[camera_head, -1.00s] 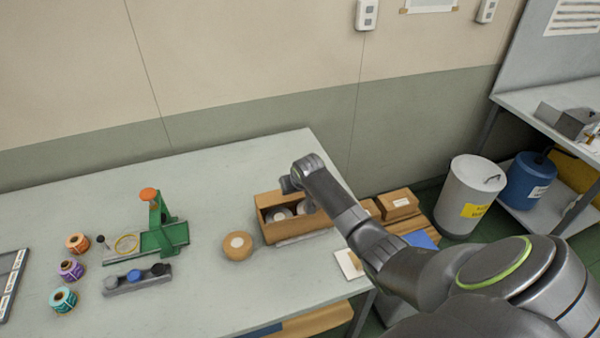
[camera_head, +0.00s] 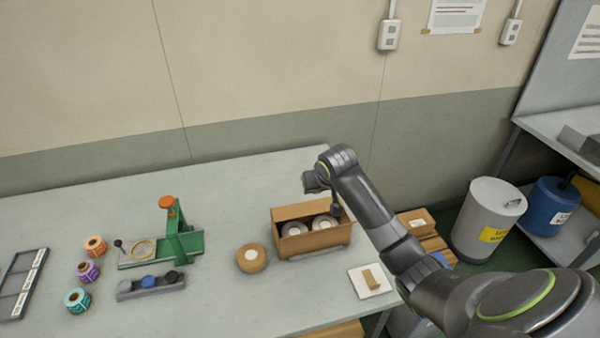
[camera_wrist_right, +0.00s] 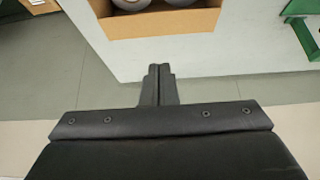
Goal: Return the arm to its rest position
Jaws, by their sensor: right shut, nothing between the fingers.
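My right arm (camera_head: 370,205) comes in from the lower right in the head view and reaches up over the right end of the table. Its wrist is above and beside the open cardboard box (camera_head: 313,241). In the right wrist view my right gripper (camera_wrist_right: 158,70) has its two fingers together with nothing between them. It hangs apart from the cardboard box, whose near wall shows at the top of that view (camera_wrist_right: 162,23). White rolls (camera_head: 322,222) lie in the box. My left gripper is not in view.
The grey table (camera_head: 215,305) also bears a green rewinder (camera_head: 183,243), a round tan roll (camera_head: 251,258), a button bar (camera_head: 150,285), several coloured label rolls (camera_head: 88,271) and a white square (camera_head: 383,287) with a small brown block. A white bin (camera_head: 487,215) stands right.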

